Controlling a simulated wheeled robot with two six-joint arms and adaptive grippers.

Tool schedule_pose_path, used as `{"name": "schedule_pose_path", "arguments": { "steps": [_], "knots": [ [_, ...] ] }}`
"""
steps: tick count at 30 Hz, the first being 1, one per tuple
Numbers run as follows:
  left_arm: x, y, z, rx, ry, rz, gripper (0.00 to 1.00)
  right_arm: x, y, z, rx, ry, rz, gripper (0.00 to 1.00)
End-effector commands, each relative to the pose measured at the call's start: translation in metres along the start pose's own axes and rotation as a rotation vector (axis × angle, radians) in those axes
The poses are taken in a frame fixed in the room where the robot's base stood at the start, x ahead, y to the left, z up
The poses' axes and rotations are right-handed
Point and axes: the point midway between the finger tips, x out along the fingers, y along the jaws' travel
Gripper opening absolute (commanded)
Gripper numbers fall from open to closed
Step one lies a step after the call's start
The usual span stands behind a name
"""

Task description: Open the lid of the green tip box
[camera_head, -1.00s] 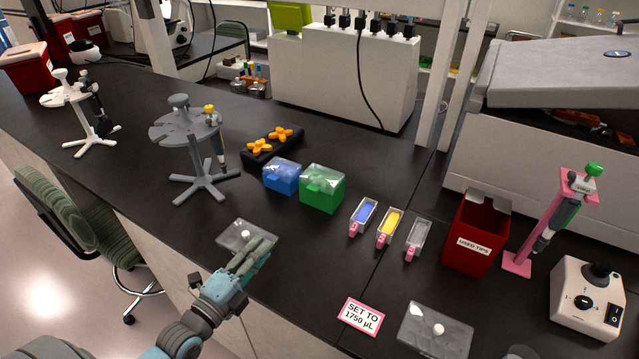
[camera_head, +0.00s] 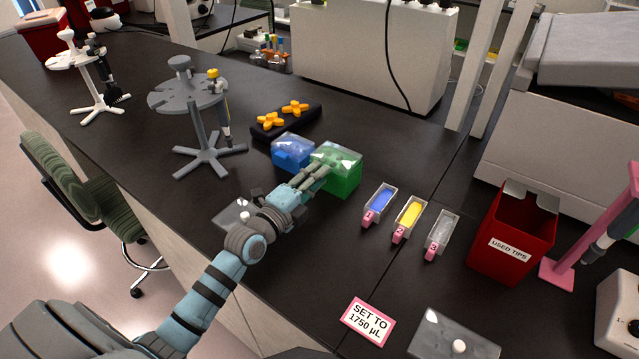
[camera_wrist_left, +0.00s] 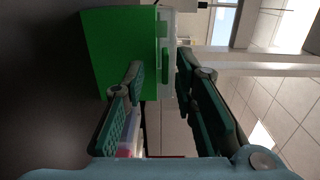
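The green tip box (camera_head: 345,182) stands on the black bench, with its clear lid (camera_head: 340,152) on top and shut. In the left wrist view the green box (camera_wrist_left: 118,55) appears turned on its side, with the pale lid (camera_wrist_left: 166,28) along its right edge. My left gripper (camera_head: 322,167) is at the box's front left side, its fingers partly covering the box. In the left wrist view the left gripper (camera_wrist_left: 160,66) is open, its fingers apart on either side of the lid's edge line. Contact cannot be told. My right gripper is not in view.
A blue tip box (camera_head: 291,152) stands close to the left of the green one. Three small reservoirs, with blue (camera_head: 379,203), yellow (camera_head: 408,217) and clear (camera_head: 442,233) contents, lie to the right. A grey pipette stand (camera_head: 188,97) is at left.

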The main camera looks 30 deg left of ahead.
Motion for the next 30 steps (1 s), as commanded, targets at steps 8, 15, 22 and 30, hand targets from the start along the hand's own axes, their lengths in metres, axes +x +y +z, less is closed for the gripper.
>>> {"name": "schedule_pose_path", "arguments": {
  "steps": [8,15,22,30],
  "knots": [
    [0.0133,-0.0021,-0.0002,0.001,0.001,-0.001,0.26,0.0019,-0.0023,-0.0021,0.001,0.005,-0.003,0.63],
    [0.0128,-0.0023,0.0003,0.002,0.000,-0.001,0.08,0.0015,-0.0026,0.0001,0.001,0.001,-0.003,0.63],
    [0.0125,-0.0021,0.0005,0.002,0.000,-0.001,0.00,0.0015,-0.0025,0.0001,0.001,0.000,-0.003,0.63],
    [0.0125,-0.0031,0.0007,0.002,-0.001,0.006,0.00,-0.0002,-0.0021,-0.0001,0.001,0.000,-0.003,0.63]
  ]
}}
